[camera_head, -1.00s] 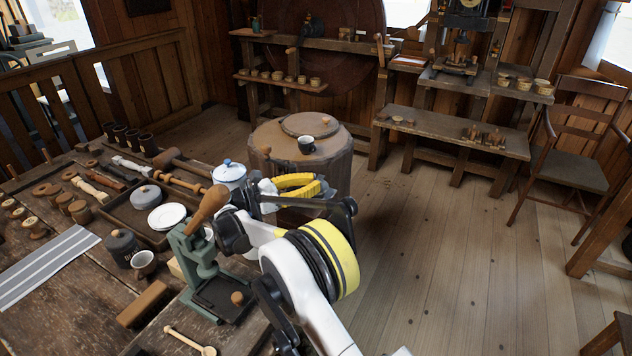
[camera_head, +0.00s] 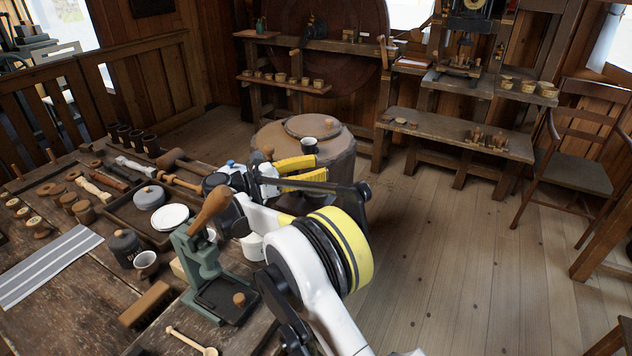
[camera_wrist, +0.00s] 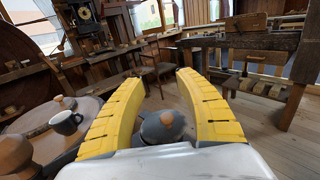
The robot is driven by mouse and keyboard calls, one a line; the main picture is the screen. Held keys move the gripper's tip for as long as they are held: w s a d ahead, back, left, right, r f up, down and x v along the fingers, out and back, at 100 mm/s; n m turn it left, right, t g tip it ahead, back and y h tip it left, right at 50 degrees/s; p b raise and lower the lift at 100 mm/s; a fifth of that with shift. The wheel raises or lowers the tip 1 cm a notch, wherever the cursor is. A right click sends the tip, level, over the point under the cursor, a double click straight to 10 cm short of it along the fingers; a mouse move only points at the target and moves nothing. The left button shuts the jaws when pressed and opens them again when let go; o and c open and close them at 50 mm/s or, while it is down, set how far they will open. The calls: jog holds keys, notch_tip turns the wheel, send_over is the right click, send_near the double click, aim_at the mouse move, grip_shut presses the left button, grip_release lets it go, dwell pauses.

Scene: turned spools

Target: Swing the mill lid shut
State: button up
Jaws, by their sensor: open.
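My gripper (camera_head: 312,174) is over the gap between the workbench and the round stump table, its yellow fingers spread and empty. It also shows in the wrist view (camera_wrist: 157,92). Between and beyond the fingers there is a dark grey domed piece with a wooden knob (camera_wrist: 163,127). It may be the mill lid, but its hinge and body are hidden and I cannot tell how far open it is. In the head view my arm hides that spot.
The stump table (camera_head: 335,158) bears a dark mug (camera_head: 309,145) and a round board. A green press with a wooden handle (camera_head: 203,255) stands close beside my arm. A grey canister (camera_head: 124,246) and a plate (camera_head: 170,217) are on the workbench.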

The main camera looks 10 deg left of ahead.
notch_tip(320, 180, up, 5)
jog(key=shift+f, duration=0.15)
